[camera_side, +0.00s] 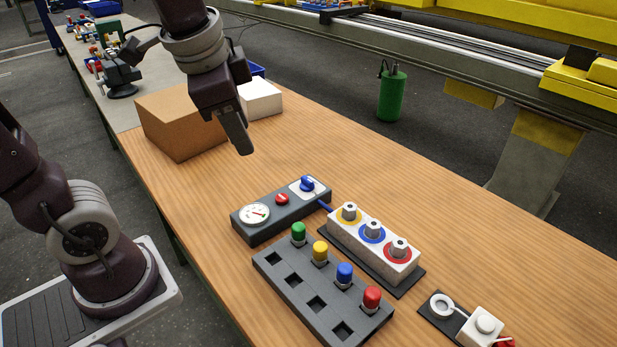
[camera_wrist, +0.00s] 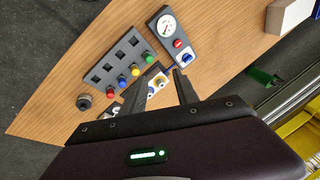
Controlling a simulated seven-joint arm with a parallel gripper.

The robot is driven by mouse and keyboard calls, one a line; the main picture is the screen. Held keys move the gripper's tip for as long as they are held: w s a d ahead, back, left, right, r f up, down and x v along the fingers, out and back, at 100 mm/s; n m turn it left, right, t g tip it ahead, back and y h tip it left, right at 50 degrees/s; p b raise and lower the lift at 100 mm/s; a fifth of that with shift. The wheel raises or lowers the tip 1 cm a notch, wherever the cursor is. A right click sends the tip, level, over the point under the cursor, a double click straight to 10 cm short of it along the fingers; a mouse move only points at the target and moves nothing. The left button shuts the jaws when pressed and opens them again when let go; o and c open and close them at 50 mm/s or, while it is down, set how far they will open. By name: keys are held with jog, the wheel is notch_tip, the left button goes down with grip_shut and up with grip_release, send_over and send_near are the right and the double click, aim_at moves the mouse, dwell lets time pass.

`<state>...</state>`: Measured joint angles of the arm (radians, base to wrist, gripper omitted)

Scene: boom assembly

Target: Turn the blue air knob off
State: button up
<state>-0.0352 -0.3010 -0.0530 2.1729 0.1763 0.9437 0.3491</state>
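The blue air knob (camera_side: 307,184) sits on a white plate at the right end of a dark grey control box (camera_side: 270,223). The box also carries a red button (camera_side: 282,199) and a round gauge (camera_side: 256,213). In the wrist view the knob (camera_wrist: 187,58) is just beyond the right fingertip in the picture. My gripper (camera_side: 244,150) hangs above the table, behind and to the left of the box, clear of it. In the wrist view its two fingers (camera_wrist: 163,72) stand apart with nothing held between them.
A rack (camera_side: 293,287) with green, yellow, blue and red plugs lies in front of the box. A white block (camera_side: 347,236) with yellow, blue and red ringed ports stands right of it. A cardboard box (camera_side: 180,122) and a white box (camera_side: 262,98) stand at the back left.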

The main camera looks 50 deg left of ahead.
jog(key=w+a+f+m+g+y, duration=0.1)
jog(key=w+a+f+m, duration=0.15)
jog(key=w, duration=0.35)
jog(key=w+a+f+m+g, duration=0.1)
jog(key=w+f+m, duration=0.15)
jog(key=w, duration=0.25)
jog(key=m+g+y, duration=0.2)
jog(key=m, duration=0.5)
send_near(307, 179)
jog(key=shift+m, duration=0.4)
jog(key=x, duration=0.8)
jog(key=shift+w+a+f, duration=0.1)
jog(key=shift+a+f, duration=0.05)
jog(key=shift+f, duration=0.1)
grip_shut()
